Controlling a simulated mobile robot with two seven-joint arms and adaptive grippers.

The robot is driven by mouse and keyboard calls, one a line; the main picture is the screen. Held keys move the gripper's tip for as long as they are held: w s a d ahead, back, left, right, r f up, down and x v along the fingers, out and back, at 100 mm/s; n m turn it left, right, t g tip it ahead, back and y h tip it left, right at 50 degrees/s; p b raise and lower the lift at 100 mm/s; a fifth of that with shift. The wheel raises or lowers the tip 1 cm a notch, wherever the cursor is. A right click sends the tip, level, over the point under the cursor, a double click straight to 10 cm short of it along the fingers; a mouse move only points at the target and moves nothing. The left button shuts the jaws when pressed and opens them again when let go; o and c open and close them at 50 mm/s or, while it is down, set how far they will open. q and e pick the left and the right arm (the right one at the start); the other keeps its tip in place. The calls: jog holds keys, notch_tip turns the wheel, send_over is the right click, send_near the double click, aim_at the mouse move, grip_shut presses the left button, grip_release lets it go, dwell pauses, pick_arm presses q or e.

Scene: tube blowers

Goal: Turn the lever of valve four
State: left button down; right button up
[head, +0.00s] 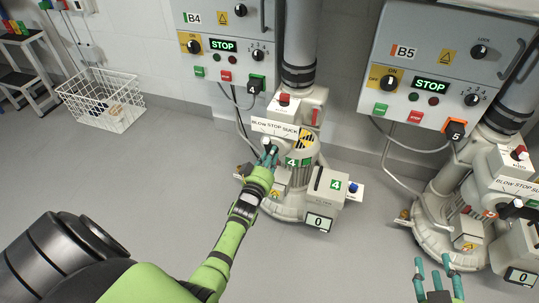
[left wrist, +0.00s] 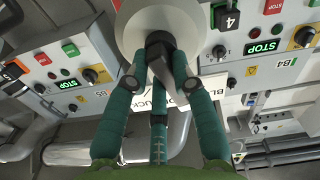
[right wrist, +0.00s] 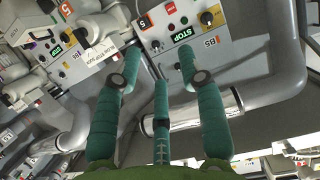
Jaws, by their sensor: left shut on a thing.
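Valve four's blower (head: 300,160) is a pale grey unit marked with green 4 labels, standing below the B4 control box. Its BLOW STOP SUCK plate (head: 275,127) is just above my left gripper (head: 267,157). My right gripper (head: 436,275) is empty, with fingers spread, in front of blower five.
The B4 box (head: 225,50) and B5 box (head: 440,65) hang on the wall, both showing STOP. Blower five (head: 480,195) stands at the right with its own lever (head: 513,208). A white wire basket (head: 103,103) is on the floor at the left. The front floor is clear.

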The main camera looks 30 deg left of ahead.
pick_arm(q)
jog(key=shift+w+d+m+b, duration=0.15)
jog(key=shift+m+b, duration=0.1)
jog(key=shift+m, duration=2.7)
jog(key=shift+w+d+m+b, duration=0.1)
jog(key=shift+d+m+b, duration=0.1)
jog(key=shift+m, duration=2.75)
pick_arm(e)
jog(key=shift+w+a+r+t+y, duration=0.2)
jog(key=shift+r+t, duration=0.25)
jog(key=shift+r, duration=0.3)
jog(key=shift+w+a+r+t+y, duration=0.1)
jog(key=shift+a+r+t+y, duration=0.1)
jog(key=shift+a+r+t, duration=0.4)
jog(key=shift+w+r+t+y, duration=0.1)
jog(key=shift+r+t+y, duration=0.15)
jog(key=shift+r, duration=0.65)
pick_arm(q)
jog(key=c, duration=1)
grip_release()
jog(key=shift+c, duration=0.2)
jog(key=shift+f, duration=0.25)
jog(key=v, duration=1.2)
